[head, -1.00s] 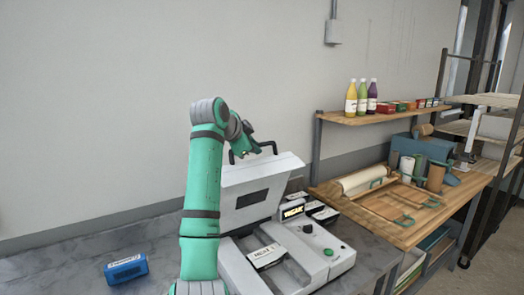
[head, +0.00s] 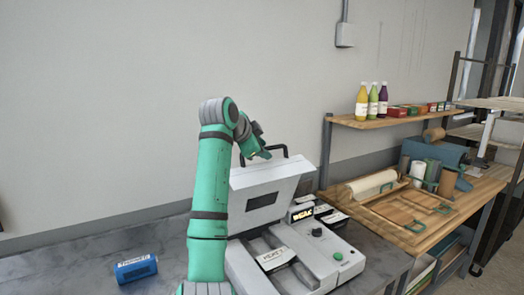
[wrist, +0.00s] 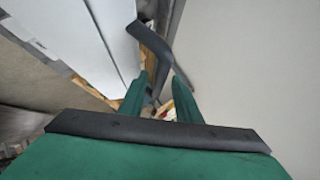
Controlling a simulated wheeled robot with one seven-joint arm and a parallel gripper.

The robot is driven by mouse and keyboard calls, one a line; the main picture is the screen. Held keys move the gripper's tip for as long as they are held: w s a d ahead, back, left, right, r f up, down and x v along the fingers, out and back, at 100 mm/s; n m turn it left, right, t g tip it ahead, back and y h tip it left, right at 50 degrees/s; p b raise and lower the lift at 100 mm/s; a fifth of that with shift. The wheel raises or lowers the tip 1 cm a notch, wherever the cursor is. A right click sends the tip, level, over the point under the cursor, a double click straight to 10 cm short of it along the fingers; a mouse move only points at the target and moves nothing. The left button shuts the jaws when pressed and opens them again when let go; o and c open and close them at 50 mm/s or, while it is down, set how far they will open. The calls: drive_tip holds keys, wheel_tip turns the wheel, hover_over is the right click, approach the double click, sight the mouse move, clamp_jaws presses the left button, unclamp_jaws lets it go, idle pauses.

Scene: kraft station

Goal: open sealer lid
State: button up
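The sealer (head: 338,262) is a white machine on the grey counter. Its lid (head: 262,198) stands raised and tilted back, with a dark window in its face. A black bar handle (head: 276,148) rises from the lid's top edge. My gripper (head: 262,155) is at the left part of this handle. In the wrist view my green gripper fingers (wrist: 163,78) are apart, with the dark handle (wrist: 156,42) just beyond and partly between their tips. I cannot tell whether they touch it. The white lid (wrist: 85,35) fills the upper left there.
Small labelled packs lie on and beside the sealer. At right, a wooden bench (head: 458,205) holds rolls and trays, below a shelf (head: 375,122) with bottles. A wall stands behind.

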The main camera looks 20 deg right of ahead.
drive_tip(key=v, duration=0.9)
drive_tip(key=shift+a, duration=0.25)
drive_tip(key=shift+s, duration=0.1)
